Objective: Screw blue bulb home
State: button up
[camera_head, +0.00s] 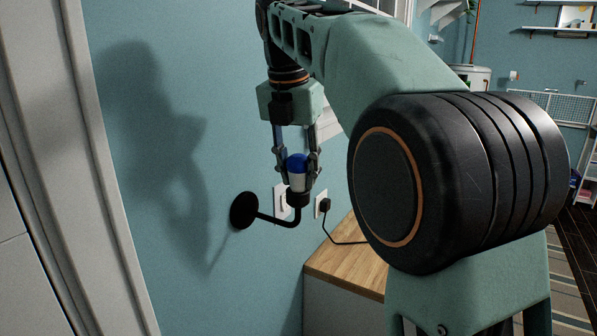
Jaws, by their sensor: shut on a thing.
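A bulb with a blue top (298,160) and a white lower part sits upright between the fingers of my gripper (297,168). My gripper points down from above and is shut on the bulb. The bulb's lower end is at the dark socket (297,199) of a black wall lamp. The lamp's curved arm (270,217) runs from the socket to a round black plate (244,210) on the wall. The bulb's threads are hidden, so I cannot tell how deep it sits in the socket.
A white plate (281,201) and an outlet with a black plug (324,205) are on the wall behind the lamp. A wooden-topped cabinet (340,262) stands below right. A white door frame (95,170) is at left. My arm covers much of the right side.

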jog(key=shift+r+m+p, duration=0.1)
jog(key=shift+m+p, duration=0.75)
jog(key=shift+m, duration=0.05)
grip_shut()
jog(key=shift+m, duration=0.6)
jog(key=o, duration=1.4)
grip_release()
jog(key=c, duration=0.4)
